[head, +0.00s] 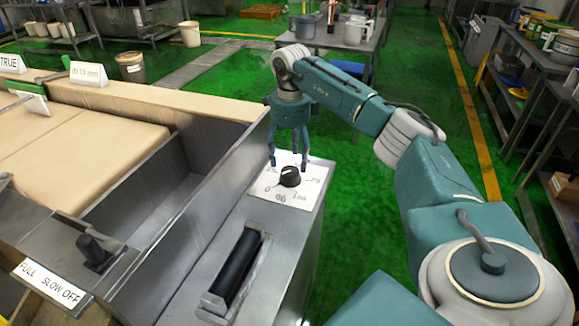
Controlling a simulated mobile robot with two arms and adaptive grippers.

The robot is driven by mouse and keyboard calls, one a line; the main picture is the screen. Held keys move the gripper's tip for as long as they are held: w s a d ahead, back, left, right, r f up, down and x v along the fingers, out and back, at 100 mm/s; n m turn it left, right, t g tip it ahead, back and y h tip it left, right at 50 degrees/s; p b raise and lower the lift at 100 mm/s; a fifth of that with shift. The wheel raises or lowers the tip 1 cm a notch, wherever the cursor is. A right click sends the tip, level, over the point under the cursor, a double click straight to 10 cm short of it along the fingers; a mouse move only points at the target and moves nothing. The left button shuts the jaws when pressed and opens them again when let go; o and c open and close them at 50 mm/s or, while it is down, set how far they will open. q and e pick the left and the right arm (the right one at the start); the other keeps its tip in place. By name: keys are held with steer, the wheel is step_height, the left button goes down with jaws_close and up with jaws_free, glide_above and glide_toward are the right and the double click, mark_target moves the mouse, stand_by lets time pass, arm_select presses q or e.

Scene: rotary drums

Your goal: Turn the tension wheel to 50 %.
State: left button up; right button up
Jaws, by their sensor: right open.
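The tension wheel is a small black knob (290,177) on a white dial plate (309,198) on top of the grey metal housing. The plate has marks around the knob; I read 0 at the lower left, 25 above it, 75 at the right and 100 at the lower right. The top of the scale is hidden behind my fingers. A pale mark shows on the knob, but I cannot tell its exact setting. My right gripper (289,160) is open, fingers down, at the knob's far side; I cannot tell whether it touches. My left gripper is out of view.
At left are a dark lever (93,249), a sign (52,283) and a beige padded bed (70,155). Green floor (370,215) is open right of the housing; shelves (555,120) stand far right.

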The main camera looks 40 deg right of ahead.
mark_target(290, 170)
step_height(290, 170, down, 3)
steer(key=shift+w+a+r, duration=0.1)
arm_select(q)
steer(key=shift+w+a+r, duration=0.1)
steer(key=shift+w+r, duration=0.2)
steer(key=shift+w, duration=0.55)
arm_select(e)
steer(key=shift+f, duration=0.65)
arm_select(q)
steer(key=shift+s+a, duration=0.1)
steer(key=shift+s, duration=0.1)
arm_select(e)
steer(key=c, duration=1.2)
